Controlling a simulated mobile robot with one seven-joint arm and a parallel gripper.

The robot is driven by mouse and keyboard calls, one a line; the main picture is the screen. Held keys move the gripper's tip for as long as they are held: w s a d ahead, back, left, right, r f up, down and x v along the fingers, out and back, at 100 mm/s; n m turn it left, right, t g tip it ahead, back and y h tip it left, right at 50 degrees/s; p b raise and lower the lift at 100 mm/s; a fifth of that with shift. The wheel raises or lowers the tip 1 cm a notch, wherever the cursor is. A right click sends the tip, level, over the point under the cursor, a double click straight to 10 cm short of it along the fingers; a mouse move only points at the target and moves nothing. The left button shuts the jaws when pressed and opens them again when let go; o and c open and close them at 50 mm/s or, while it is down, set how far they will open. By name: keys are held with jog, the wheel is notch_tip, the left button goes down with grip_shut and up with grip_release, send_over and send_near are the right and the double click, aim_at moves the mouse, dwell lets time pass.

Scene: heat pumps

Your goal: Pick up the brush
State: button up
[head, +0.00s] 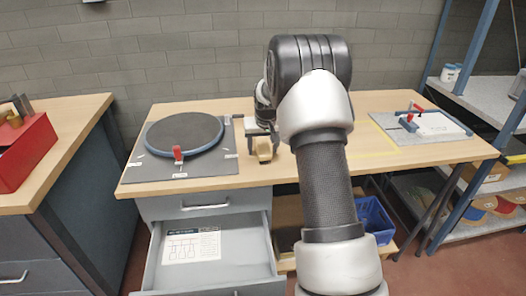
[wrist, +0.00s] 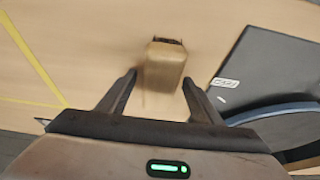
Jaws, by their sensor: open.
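The brush (wrist: 164,66) shows in the wrist view as a light wooden block with a dark end, lying on the wooden tabletop. In the head view the brush (head: 264,151) is small and partly covered by my gripper. My gripper (wrist: 158,82) is open, with one finger on each side of the brush's near part. I see gaps between the fingers and the wood in the wrist view. In the head view my gripper (head: 262,136) is above the table, beside the round plate, and my arm hides part of the table behind it.
A round dark plate (head: 184,133) on a grey board lies left of my gripper. A grey board with red and blue clamps (head: 430,126) lies at the right. A drawer (head: 170,274) stands open below. A red box (head: 20,150) sits on the left bench.

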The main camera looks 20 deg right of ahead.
jog(key=c, duration=1.3)
